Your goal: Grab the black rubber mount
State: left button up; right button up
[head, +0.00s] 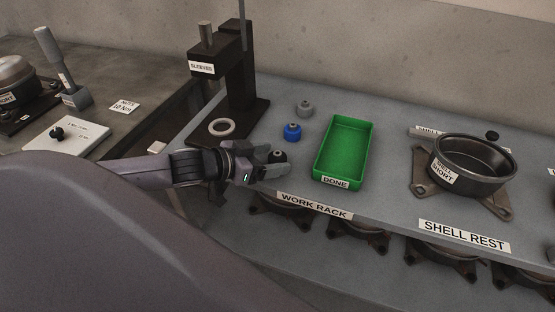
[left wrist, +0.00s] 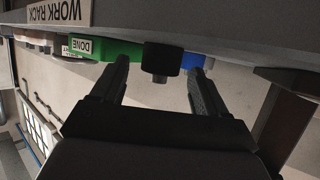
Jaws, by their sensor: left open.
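The black rubber mount (head: 279,155) stands on the grey work rack top near its front edge, partly hidden by my gripper in the head view. My left gripper (head: 274,161) reaches in from the left, low over the rack, with its fingers around the mount. In the left wrist view, which is upside down, the black mount (left wrist: 162,56) shows between the tips of the two spread fingers of my left gripper (left wrist: 158,70), with gaps on both sides. My right gripper is not in view.
A blue mount (head: 292,132) and a grey mount (head: 305,108) stand just behind. The green DONE tray (head: 364,165) is to the right and looks empty. A pale ring (head: 222,127) lies by the black SLEEVES press (head: 240,85). A dark shell (head: 467,163) sits farther right.

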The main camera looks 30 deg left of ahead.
pick_arm(q)
jog(key=shift+w+d, duration=0.1)
jog(key=shift+w, duration=0.1)
jog(key=c, duration=1.2)
jog(key=shift+o, duration=0.2)
jog(key=shift+r, duration=0.1)
